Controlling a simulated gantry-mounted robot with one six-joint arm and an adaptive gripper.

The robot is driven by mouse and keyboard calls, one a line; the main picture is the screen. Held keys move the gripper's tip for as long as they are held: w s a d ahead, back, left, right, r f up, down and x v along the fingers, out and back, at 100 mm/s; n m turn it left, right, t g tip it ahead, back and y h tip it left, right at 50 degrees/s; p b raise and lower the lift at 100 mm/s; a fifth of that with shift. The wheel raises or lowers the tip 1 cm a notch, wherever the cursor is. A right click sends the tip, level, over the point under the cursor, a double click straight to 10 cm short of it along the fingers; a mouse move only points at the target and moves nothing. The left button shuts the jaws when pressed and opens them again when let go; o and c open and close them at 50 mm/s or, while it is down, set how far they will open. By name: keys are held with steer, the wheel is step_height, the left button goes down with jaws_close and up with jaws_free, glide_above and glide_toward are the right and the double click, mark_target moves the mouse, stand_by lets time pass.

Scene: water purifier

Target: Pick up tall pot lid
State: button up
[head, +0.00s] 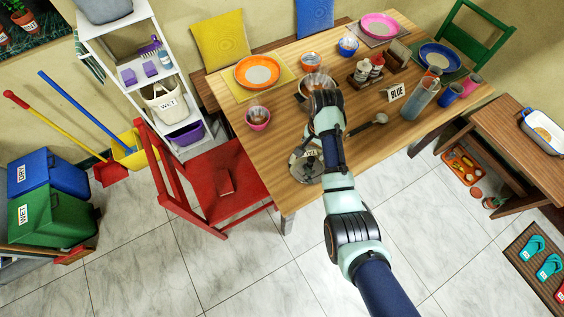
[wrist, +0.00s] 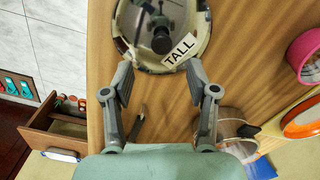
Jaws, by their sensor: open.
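The tall pot lid (wrist: 145,58) is a round, see-through lid with a pale rim, a dark central knob and a white label reading TALL. It is at the top of the wrist view, ahead of my fingertips and apart from them. In the head view the lid (head: 299,169) lies near the table's front edge, partly hidden by my arm. My gripper (wrist: 160,72) is open and empty, its two fingers spread in the wrist view. In the head view my own wrist hides the fingers.
A clear pot (head: 317,83) stands behind my wrist. A red chair (head: 215,180) is at the left.

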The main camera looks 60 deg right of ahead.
mark_target(311, 159)
step_height(311, 159, down, 3)
steer(key=shift+s+r+b, duration=0.15)
steer(key=shift+b, duration=0.3)
steer(key=f, duration=0.1)
steer(key=f+b, duration=0.1)
steer(key=f, duration=0.1)
steer(key=f+b, duration=0.1)
steer(key=f, duration=0.1)
steer(key=shift+w+f, duration=0.15)
steer(key=shift+w, duration=0.1)
jaws_close()
